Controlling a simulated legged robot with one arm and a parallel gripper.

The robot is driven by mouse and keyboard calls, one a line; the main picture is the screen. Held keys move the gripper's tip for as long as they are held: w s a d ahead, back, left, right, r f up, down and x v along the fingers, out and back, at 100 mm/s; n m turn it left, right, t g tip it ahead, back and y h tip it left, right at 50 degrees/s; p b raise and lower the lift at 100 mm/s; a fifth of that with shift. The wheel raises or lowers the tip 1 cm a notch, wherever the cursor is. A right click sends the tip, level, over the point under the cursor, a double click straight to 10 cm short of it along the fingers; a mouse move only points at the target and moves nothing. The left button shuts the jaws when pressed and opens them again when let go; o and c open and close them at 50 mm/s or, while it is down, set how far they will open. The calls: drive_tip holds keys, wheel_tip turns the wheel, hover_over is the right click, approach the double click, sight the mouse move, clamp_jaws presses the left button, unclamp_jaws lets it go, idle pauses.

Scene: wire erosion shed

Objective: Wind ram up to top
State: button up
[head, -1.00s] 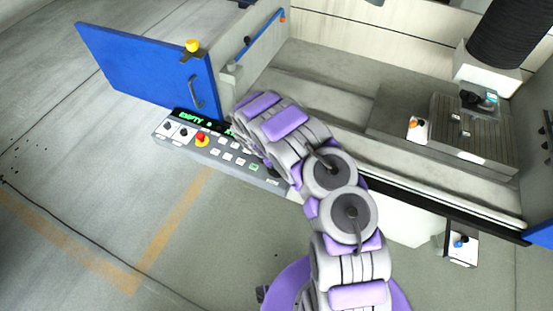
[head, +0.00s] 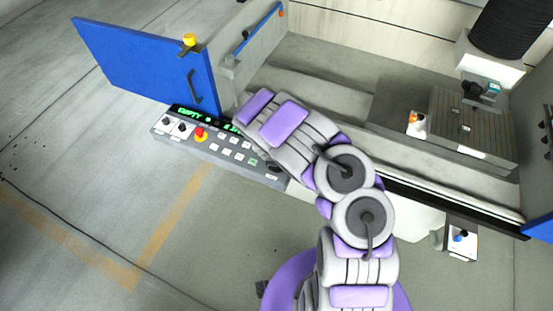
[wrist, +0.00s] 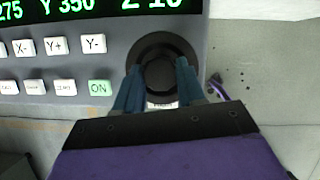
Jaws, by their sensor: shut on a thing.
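In the wrist view the two blue-grey fingers of my gripper (wrist: 158,90) are closed on opposite sides of a round black knob (wrist: 158,68). The knob sits at the right end of the control panel (wrist: 115,30), right of the green ON key (wrist: 100,88). The display (wrist: 95,8) above reads 275, Y 350 and a Z value near 10, cut off at the top. In the head view my arm hides the gripper and knob. The ram's black bellows (head: 508,28) and the white block (head: 488,64) below it stand at upper right.
The panel also shows in the head view with a red button (head: 200,134) and white keys. An open blue door (head: 145,65) stands behind it. A slotted worktable (head: 470,125) lies under the ram. Floor at left is clear.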

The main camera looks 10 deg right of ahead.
drive_tip(key=n+y+b, duration=0.1)
drive_tip(key=n+b, duration=0.1)
drive_tip(key=n+y+b, duration=0.1)
drive_tip(key=n+b, duration=0.1)
drive_tip(key=n, duration=0.1)
drive_tip(key=shift+w+d+f+t+b, duration=0.1)
drive_tip(key=shift+d+t+b, duration=0.1)
drive_tip(key=shift+t+b, duration=0.15)
drive_tip(key=shift+n+y+b, duration=0.3)
drive_tip(key=shift+n+b, duration=0.8)
drive_tip(key=shift+r, duration=0.2)
drive_tip(key=o, duration=1)
drive_tip(key=shift+a, duration=0.1)
drive_tip(key=shift+o, duration=0.2)
drive_tip(key=p+v, duration=0.1)
drive_tip(key=v, duration=1.6)
drive_tip(key=shift+p, duration=0.35)
drive_tip(key=shift+w+r, duration=0.1)
drive_tip(key=shift+w, duration=0.05)
